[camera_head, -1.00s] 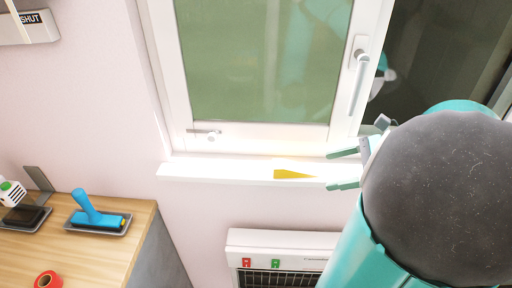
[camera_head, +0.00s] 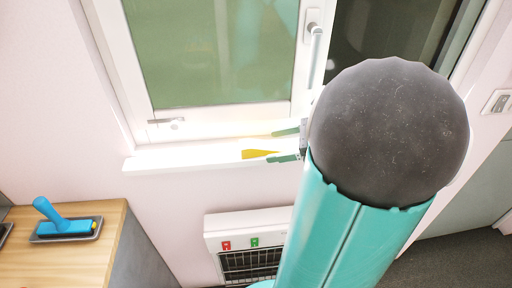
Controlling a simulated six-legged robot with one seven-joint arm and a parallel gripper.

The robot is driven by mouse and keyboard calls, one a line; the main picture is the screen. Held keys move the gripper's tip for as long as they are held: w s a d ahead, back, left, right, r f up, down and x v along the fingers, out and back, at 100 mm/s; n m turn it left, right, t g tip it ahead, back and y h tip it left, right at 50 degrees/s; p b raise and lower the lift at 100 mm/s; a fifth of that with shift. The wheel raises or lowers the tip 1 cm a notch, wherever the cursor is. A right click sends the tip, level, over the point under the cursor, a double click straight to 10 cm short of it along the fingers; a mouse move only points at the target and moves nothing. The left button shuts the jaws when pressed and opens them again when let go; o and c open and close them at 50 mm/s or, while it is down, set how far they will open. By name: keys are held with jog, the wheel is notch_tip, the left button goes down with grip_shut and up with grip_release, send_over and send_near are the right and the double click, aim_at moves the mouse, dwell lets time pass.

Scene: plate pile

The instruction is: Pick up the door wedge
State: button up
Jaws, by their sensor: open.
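The yellow door wedge (camera_head: 257,154) lies on the white window sill (camera_head: 160,160), its thick end to the left and its thin end pointing right. My gripper (camera_head: 282,145) is open, its two green fingers pointing left over the sill. The lower finger overlaps the wedge's thin right end in the picture; I cannot tell whether they touch. The upper finger is behind and above the wedge in the view. My arm's large dark joint hides the gripper's base and the sill's right end.
The window frame (camera_head: 215,128) with its handle (camera_head: 315,55) rises just behind the sill. A white heater (camera_head: 245,222) with red and green tags is on the wall below. A wooden counter (camera_head: 85,255) at the lower left holds a blue-handled tool (camera_head: 62,220) on a tray.

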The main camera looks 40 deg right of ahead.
aim_at(263, 146)
jog(key=x, duration=0.4)
jog(key=shift+w+a, duration=0.2)
jog(key=shift+w, duration=0.1)
jog(key=c, duration=1.2)
